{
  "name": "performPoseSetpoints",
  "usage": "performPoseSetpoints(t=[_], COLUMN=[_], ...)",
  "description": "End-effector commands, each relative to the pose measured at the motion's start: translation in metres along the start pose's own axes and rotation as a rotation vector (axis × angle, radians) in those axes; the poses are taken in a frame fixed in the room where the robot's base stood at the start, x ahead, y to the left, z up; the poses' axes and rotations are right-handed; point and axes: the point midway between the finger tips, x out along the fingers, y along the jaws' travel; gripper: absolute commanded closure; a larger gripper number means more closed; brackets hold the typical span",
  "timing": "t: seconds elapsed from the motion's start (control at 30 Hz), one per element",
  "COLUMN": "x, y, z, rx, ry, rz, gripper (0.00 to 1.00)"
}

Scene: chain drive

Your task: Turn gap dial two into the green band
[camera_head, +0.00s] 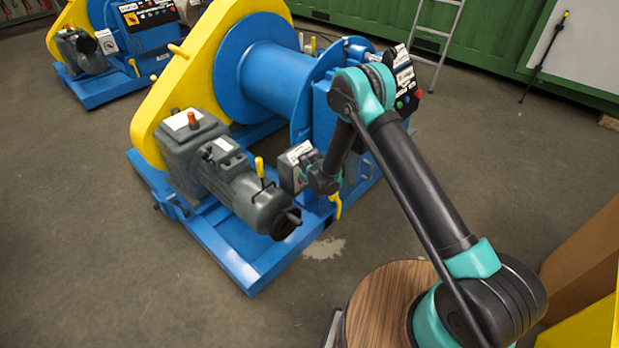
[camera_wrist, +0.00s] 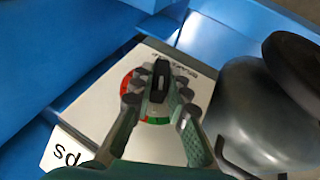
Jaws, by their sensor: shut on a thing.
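The gap dial is a black knob (camera_wrist: 158,82) on a pale panel (camera_wrist: 203,87) in the wrist view. A red band (camera_wrist: 125,83) shows at its left, and a green band (camera_wrist: 156,120) shows at its near edge, partly hidden by my fingers. My gripper (camera_wrist: 159,104) is shut on the knob, one finger on each side. The knob's long axis runs nearly up and down in the picture; I cannot tell where its pointer sits. In the head view my gripper (camera_head: 310,172) is at a small grey box (camera_head: 291,172) on the blue winch, and the knob is hidden.
A grey motor (camera_head: 235,182) stands left of my gripper, and its rounded body (camera_wrist: 262,105) is close on the right in the wrist view. A yellow lever (camera_head: 337,205) hangs just below my gripper. The blue frame (camera_head: 262,262) lies beneath. Open floor is in front.

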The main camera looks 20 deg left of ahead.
Motion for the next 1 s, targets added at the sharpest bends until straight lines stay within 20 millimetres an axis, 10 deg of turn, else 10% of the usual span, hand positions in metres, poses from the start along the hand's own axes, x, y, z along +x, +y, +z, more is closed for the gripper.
performPoseSetpoints(t=[1.0], x=[0.0011], y=[-0.0043], z=[0.0006], rx=[-0.146], ry=[-0.001], rz=[0.352], gripper=[1.00])
